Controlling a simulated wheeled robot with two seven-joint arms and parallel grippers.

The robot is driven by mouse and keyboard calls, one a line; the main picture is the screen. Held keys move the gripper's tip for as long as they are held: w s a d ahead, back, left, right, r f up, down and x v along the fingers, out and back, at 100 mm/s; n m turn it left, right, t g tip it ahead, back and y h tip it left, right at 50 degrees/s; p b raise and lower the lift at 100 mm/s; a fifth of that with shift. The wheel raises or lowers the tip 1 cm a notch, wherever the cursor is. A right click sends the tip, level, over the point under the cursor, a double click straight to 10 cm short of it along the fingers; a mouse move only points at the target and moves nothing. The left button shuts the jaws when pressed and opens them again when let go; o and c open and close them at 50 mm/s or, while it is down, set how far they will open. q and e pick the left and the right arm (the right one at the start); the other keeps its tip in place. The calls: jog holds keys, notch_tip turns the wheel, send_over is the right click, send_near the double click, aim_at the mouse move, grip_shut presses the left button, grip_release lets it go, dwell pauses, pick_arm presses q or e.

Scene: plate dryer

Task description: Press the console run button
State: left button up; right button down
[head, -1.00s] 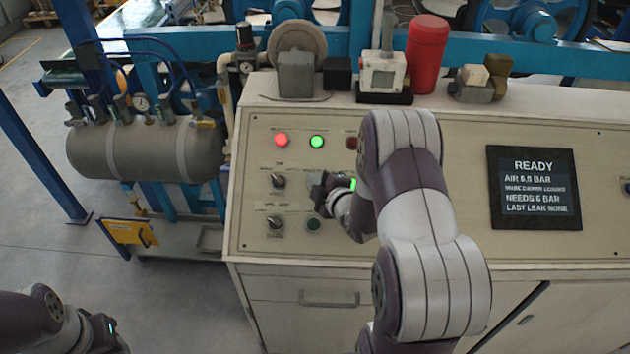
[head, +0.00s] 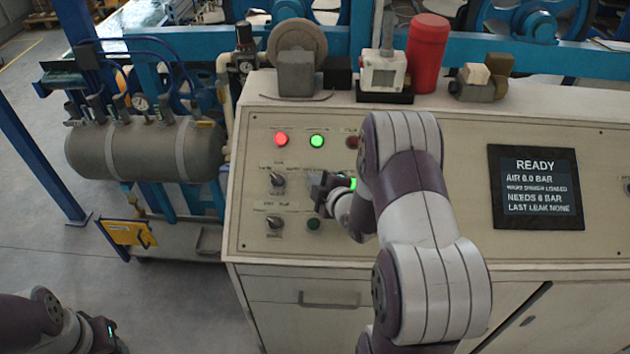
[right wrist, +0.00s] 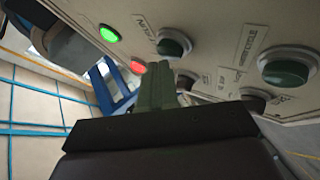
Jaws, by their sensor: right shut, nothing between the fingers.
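The console's sloping beige panel (head: 450,145) carries lamps, knobs and buttons. A dark green push button (head: 313,224) shows just below my right gripper (head: 317,193) in the head view. In the right wrist view there are two dark green buttons, one upper middle (right wrist: 174,43) and one at the right (right wrist: 287,68); their labels are too small to read surely. My right gripper (right wrist: 154,68) is shut and empty, close over the panel's left part; I see no clear contact with a button. My left gripper (head: 110,335) is low at the left, away from the console.
A red lamp (head: 281,139) and a green lamp (head: 317,141) are lit. Two dark knobs (head: 278,181) are at the panel's left. The screen (head: 535,187) reads READY. A red cylinder (head: 427,54) and small devices stand on the back ledge. A grey tank (head: 145,150) is left.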

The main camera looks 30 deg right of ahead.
jog(key=shift+w+d+f+b, duration=0.1)
jog(key=shift+w+f+b, duration=0.1)
jog(key=shift+f+b, duration=0.2)
jog(key=shift+r, duration=0.15)
dwell(0.4)
jog(key=shift+s+a+r+p, duration=0.2)
jog(key=shift+s+r+p, duration=0.2)
jog(key=shift+r+p, duration=0.25)
jog(key=shift+s+a+r+p, duration=0.15)
jog(key=shift+s+r+p, duration=0.05)
jog(key=shift+r+p, duration=0.4)
jog(key=r, duration=0.1)
jog(key=s+r+p, duration=0.1)
jog(key=a+r+p, duration=0.1)
jog(key=shift+s, duration=0.35)
